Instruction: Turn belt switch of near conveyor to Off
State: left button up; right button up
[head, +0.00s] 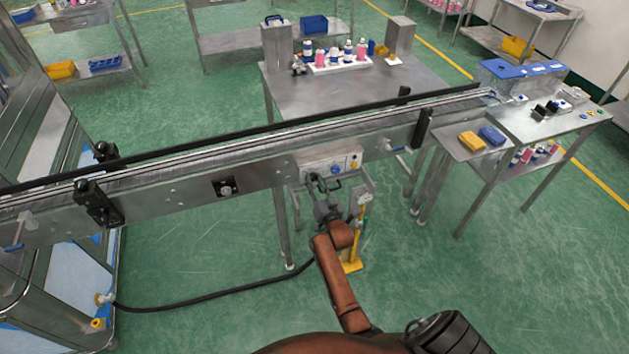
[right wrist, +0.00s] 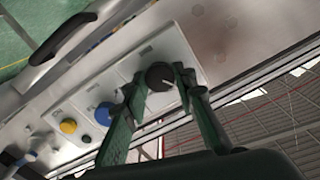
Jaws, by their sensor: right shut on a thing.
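The near conveyor (head: 150,187) runs across the head view, with a light control panel (head: 322,165) on its front side. The belt switch (right wrist: 160,76) is a round black knob with a pale pointer mark, on a light plate in the right wrist view. My right gripper (head: 315,184) is at the panel's left end. In the right wrist view its green fingers (right wrist: 157,86) are on either side of the knob, shut on it. The switch's labels are too small to read. In the head view the gripper hides the knob. My left gripper is not in view.
A blue button (right wrist: 105,114) and a yellow button (right wrist: 68,126) sit beside the knob on the panel. A dark handle (right wrist: 62,38) lies near them. A yellow-based stand (head: 352,264) is beside my right arm. A black hose (head: 200,300) crosses the floor.

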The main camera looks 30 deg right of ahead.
jog(key=shift+w+a+r+n+p, duration=0.1)
jog(key=shift+n+p, duration=0.3)
jog(key=shift+n, duration=1.2)
jog(key=o, duration=1.2)
jog(key=shift+w, duration=0.1)
jog(key=shift+c, duration=0.2)
jog(key=shift+s, duration=0.25)
jog(key=v, duration=1.1)
jog(key=shift+s, duration=0.35)
jog(key=shift+a, duration=0.1)
